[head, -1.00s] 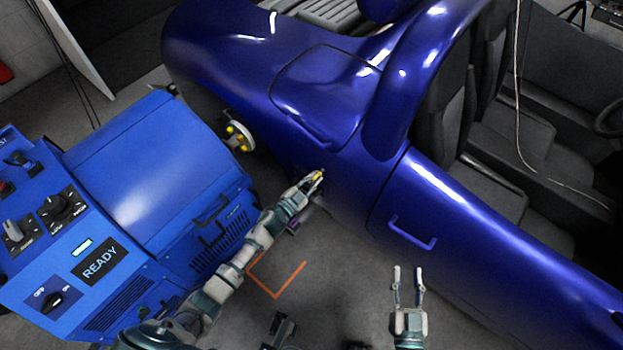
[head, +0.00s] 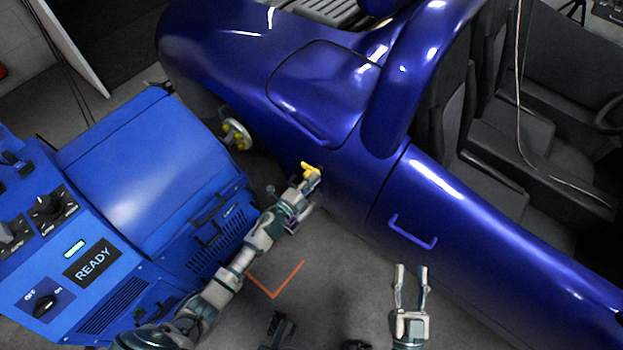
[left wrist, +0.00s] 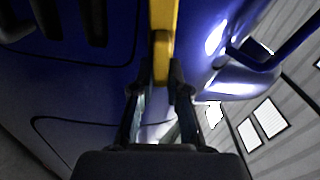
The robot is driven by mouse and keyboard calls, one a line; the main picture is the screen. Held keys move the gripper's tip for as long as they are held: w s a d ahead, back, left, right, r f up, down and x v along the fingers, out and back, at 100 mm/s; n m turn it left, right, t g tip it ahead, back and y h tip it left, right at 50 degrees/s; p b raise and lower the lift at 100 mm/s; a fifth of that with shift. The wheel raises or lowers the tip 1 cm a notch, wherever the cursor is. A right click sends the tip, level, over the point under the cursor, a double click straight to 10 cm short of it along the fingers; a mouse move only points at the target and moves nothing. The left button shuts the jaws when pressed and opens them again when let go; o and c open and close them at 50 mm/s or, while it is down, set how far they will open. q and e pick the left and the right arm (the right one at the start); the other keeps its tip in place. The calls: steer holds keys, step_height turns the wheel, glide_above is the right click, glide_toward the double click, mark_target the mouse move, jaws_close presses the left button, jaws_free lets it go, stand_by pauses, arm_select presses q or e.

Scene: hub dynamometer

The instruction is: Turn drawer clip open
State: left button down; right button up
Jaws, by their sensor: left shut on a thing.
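In the left wrist view the yellow clip (left wrist: 162,45) runs up from between my fingertips. My left gripper (head: 308,181) is shut on it, with the fingers on both sides. The fingers hide part of the clip, and I cannot make out a drawer edge around it. My right gripper (head: 411,272) is open and empty, pointing up the picture over the floor beside the car.
The blue car (head: 340,150) fills the upper right, with a door handle (head: 412,234) on its side. A blue dynamometer cabinet (head: 150,185) with a READY display stands left. A wheel hub (head: 236,134) lies between them. Orange floor marking (head: 277,290) shows below my left arm.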

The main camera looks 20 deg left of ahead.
arm_select(q)
steer(key=shift+w+d+r+m, duration=0.15)
steer(key=shift+d+m, duration=0.1)
steer(key=shift+m, duration=0.65)
arm_select(e)
steer(key=shift+s+r+t, duration=0.2)
steer(key=shift+r+t, duration=0.3)
steer(key=shift+a+r, duration=0.1)
steer(key=shift+a, duration=0.05)
arm_select(q)
steer(key=shift+d, duration=0.1)
steer(key=c, duration=1.2)
jaws_free()
steer(key=shift+o, duration=0.2)
steer(key=shift+w+d+f, duration=0.2)
steer(key=shift+w+f, duration=0.1)
steer(key=shift+s, duration=0.1)
arm_select(e)
steer(key=shift+w+d+f, duration=0.25)
steer(key=shift+w+d, duration=0.05)
steer(key=shift+d, duration=0.1)
arm_select(q)
steer(key=shift+a, duration=0.3)
